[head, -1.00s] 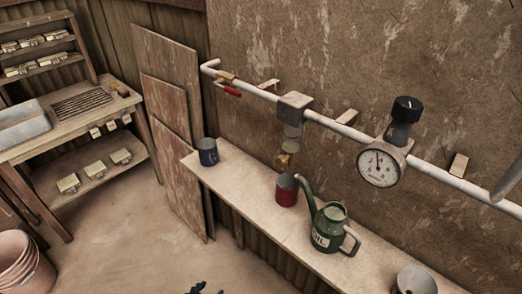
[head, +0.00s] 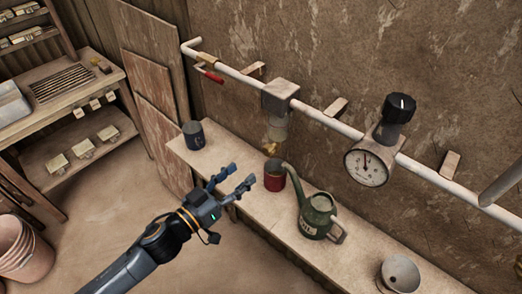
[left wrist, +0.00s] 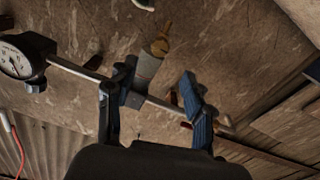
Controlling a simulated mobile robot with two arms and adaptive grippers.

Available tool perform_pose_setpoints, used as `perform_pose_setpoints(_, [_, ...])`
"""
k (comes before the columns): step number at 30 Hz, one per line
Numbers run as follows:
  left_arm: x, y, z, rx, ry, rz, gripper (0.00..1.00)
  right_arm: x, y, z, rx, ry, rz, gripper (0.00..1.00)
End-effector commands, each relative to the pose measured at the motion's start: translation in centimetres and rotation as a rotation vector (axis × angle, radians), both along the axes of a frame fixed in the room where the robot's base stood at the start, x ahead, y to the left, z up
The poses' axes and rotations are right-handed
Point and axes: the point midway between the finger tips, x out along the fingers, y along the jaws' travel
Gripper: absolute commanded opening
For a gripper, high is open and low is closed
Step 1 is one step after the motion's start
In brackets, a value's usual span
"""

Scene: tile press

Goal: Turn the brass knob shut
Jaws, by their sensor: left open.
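The brass knob (head: 273,147) is at the lower end of the grey bowl (head: 276,127) under the square block (head: 281,95) on the white pipe. In the left wrist view the brass knob (left wrist: 162,40) appears above the bowl, because that view is turned over. My left gripper (head: 238,178) is open and empty, its fingers pointing up and right. It is apart from the knob, to its lower left in the head view. In the left wrist view the two blue-tipped fingers (left wrist: 158,82) are spread wide. My right gripper is not in view.
A red cup (head: 274,178) stands on the shelf (head: 222,157) below the knob, close to my left fingers. A gauge (head: 367,168) and red-handled valve (head: 213,76) sit along the pipe.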

Motion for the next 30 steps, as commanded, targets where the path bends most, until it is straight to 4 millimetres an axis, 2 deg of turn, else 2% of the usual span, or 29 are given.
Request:
perform_pose_setpoints(1, [1.0,-0.7,0.7,0.000,-0.005,-0.001,0.52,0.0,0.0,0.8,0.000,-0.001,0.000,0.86])
perform_pose_setpoints(6, [3.9,-2.8,0.5,-0.001,-0.002,0.000,0.52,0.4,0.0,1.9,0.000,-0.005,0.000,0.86])
perform_pose_setpoints(12, [6.4,-4.6,0.3,-0.001,-0.002,0.000,0.52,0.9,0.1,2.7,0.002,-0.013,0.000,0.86])
perform_pose_setpoints(18, [7.3,-5.3,0.1,0.001,-0.002,-0.001,0.52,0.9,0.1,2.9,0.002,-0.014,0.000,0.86])
perform_pose_setpoints(26, [7.3,-5.4,0.0,0.001,-0.001,-0.001,0.52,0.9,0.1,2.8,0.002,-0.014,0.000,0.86])
perform_pose_setpoints(30, [7.3,-5.4,0.0,0.001,-0.001,0.000,0.26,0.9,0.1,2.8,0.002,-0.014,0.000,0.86])
